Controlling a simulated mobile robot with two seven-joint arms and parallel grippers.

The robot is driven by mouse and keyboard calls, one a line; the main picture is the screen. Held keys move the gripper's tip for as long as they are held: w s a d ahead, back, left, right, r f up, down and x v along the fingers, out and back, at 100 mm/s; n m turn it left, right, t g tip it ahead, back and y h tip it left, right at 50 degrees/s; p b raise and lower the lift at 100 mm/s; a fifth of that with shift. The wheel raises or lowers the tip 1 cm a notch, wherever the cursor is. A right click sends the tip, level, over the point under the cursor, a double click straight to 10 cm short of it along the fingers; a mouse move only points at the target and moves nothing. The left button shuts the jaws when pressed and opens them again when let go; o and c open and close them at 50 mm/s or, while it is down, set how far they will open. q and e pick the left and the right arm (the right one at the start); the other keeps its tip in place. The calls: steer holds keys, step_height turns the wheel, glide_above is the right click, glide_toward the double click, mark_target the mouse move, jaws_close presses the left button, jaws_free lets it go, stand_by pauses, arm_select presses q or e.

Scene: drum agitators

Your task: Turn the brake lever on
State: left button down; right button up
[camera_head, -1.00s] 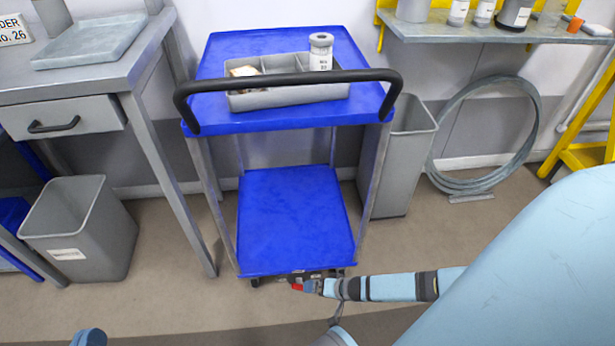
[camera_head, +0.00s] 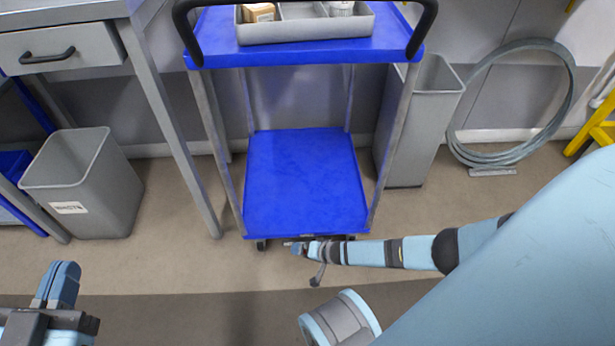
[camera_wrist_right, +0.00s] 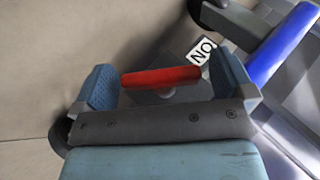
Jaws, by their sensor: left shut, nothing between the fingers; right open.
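The red brake lever (camera_wrist_right: 160,77) shows in the right wrist view, a short bar lying between the two fingers of my right gripper (camera_wrist_right: 163,84). The gripper is open; one finger is near each end of the bar, and I cannot tell whether either touches. A white label (camera_wrist_right: 202,52) with the letters O and N lies just beyond the bar's right end. In the head view my right gripper (camera_head: 300,248) is low at the front edge of the blue trolley (camera_head: 305,185), where the lever is hard to make out. My left gripper (camera_head: 63,283) is shut and empty at lower left.
A grey bin (camera_head: 85,190) stands left by the workbench (camera_head: 70,15); another (camera_head: 420,125) stands right of the trolley. A grey tray (camera_head: 305,28) sits on the trolley's top. A hose coil (camera_head: 513,100) leans on the wall. The floor between left gripper and trolley is clear.

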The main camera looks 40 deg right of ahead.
steer(key=shift+w+f, duration=0.1)
steer(key=shift+w, duration=0.05)
steer(key=shift+c, duration=0.2)
steer(key=c, duration=0.8)
steer(key=shift+c, duration=0.2)
